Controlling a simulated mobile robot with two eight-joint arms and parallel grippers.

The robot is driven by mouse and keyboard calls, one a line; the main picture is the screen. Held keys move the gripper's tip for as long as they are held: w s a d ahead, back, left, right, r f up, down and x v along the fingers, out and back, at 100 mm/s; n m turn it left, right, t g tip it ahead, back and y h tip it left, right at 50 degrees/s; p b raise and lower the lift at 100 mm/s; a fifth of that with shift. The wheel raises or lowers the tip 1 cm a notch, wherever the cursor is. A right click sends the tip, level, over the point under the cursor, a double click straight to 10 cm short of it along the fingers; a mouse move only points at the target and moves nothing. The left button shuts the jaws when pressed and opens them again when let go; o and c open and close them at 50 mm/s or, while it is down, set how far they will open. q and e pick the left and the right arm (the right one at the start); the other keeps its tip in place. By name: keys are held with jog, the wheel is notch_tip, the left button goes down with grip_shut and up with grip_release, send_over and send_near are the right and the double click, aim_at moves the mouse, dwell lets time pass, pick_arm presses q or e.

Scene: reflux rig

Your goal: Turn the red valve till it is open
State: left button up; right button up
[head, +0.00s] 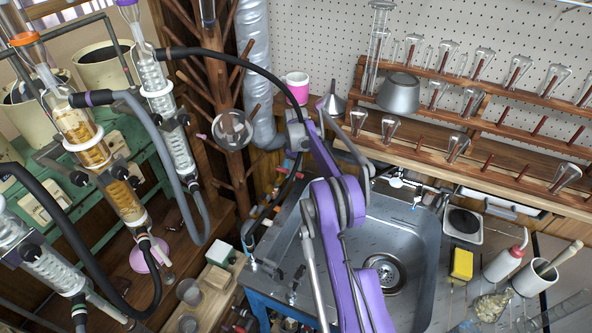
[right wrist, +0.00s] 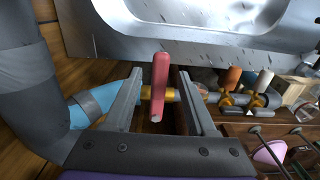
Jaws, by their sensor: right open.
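The red valve (right wrist: 160,85) shows in the right wrist view as a red lever handle on a brass fitting in a pipe line. The handle points across the pipe. My right gripper (right wrist: 158,76) is open, with one finger on each side of the handle and a visible gap to both. In the head view my purple right arm reaches up past the sink, and its gripper is small and partly hidden beside the sink's back left corner. Whether the fingers are deep enough around the handle is hard to tell. My left gripper is in neither view.
The steel sink (head: 412,235) lies close beside the pipe line. A blue pipe section (right wrist: 88,108) is on the left. Glass condensers (head: 158,85) with hoses stand at the left.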

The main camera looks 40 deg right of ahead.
grip_shut()
dwell(1.4)
